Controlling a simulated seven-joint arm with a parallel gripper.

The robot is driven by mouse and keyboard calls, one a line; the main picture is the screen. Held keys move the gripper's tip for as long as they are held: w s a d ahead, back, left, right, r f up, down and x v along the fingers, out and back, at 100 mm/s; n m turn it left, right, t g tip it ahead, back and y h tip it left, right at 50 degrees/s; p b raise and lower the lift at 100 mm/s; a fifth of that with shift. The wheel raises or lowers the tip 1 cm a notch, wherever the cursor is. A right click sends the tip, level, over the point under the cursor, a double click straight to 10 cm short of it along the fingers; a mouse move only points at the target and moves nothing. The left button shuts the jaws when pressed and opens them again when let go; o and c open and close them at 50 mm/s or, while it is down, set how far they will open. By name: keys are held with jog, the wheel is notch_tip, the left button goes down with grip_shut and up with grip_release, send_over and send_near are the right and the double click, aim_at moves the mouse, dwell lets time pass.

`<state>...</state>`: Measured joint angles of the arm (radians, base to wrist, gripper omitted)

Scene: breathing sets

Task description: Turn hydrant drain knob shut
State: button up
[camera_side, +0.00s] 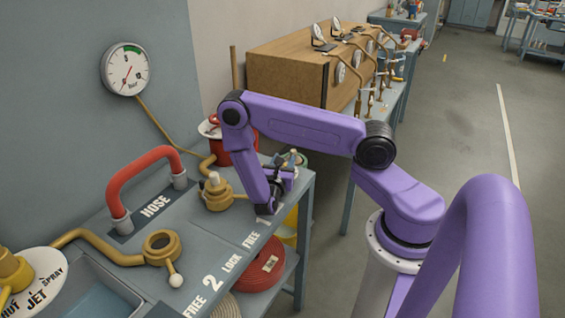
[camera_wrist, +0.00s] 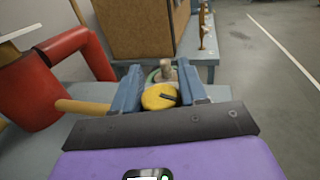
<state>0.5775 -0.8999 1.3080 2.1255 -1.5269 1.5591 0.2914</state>
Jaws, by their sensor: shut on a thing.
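A yellow round knob (camera_wrist: 159,97) with a black mark shows in the wrist view. It sits between the two blue-grey fingers of my gripper (camera_wrist: 161,80), which are shut on it. A grey-green fitting with a brass tip (camera_wrist: 167,72) stands just behind the knob.
A brass valve (camera_side: 217,193), a red hose handle (camera_side: 142,178) and a brass swivel (camera_side: 162,246) stand on the grey bench (camera_side: 225,254). A wall gauge (camera_side: 125,69) hangs behind. A wooden cabinet (camera_side: 290,72) stands beyond.

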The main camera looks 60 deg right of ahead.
jog(key=shift+m+g, duration=0.3)
jog(key=shift+g, duration=0.2)
jog(key=o, duration=1)
jog(key=shift+c, duration=0.2)
jog(key=shift+r, duration=0.15)
jog(key=shift+r, duration=0.25)
jog(key=r, duration=0.3)
jog(key=shift+s+a+r, duration=0.1)
jog(key=shift+s+a, duration=0.1)
jog(key=shift+s, duration=0.1)
jog(key=s+a+r, duration=0.5)
jog(key=s+r, duration=0.4)
jog(key=s, duration=0.3)
jog(key=shift+a, duration=0.35)
